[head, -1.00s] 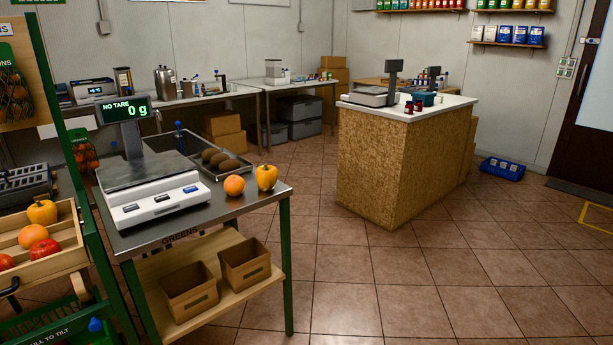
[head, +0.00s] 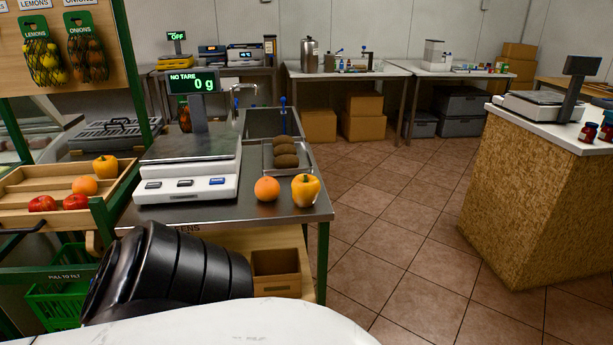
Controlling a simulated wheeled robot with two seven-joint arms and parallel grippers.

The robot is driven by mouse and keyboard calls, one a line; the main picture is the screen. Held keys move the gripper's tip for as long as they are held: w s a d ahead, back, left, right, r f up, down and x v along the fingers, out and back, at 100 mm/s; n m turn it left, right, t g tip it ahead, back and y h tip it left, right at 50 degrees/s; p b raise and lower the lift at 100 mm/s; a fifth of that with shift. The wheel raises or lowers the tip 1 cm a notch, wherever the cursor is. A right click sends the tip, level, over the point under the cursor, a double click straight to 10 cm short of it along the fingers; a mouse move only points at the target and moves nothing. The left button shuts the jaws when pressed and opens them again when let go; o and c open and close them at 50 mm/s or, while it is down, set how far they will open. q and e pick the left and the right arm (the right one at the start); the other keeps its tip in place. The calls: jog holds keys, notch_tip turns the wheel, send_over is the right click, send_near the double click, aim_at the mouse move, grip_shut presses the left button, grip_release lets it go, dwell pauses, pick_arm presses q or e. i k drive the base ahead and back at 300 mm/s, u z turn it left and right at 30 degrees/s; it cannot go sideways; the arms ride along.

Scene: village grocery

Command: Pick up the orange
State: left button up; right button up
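An orange (head: 267,189) sits on the steel table (head: 240,211) near its front edge, between the scale and a yellow pepper (head: 306,190). A second orange (head: 85,186) lies in the slanted wooden tray (head: 20,212) at the left, with a yellow pepper and red fruit. A black arm part of mine and a white part of my body show at the bottom, in front of the table. Neither of my grippers is in view.
A white scale (head: 190,187) reading 0 g stands left of the orange. A metal tray (head: 287,169) of brown oval produce lies behind it. A cardboard box (head: 275,272) sits on the lower shelf. A chipboard counter (head: 535,205) stands at the right, with open tiled floor between.

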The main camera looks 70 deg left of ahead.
aim_at(267, 189)
jog(key=u, duration=0.75)
jog(key=i, duration=1)
jog(key=u, duration=1.2)
jog(key=i, duration=0.2)
jog(key=u, duration=0.25)
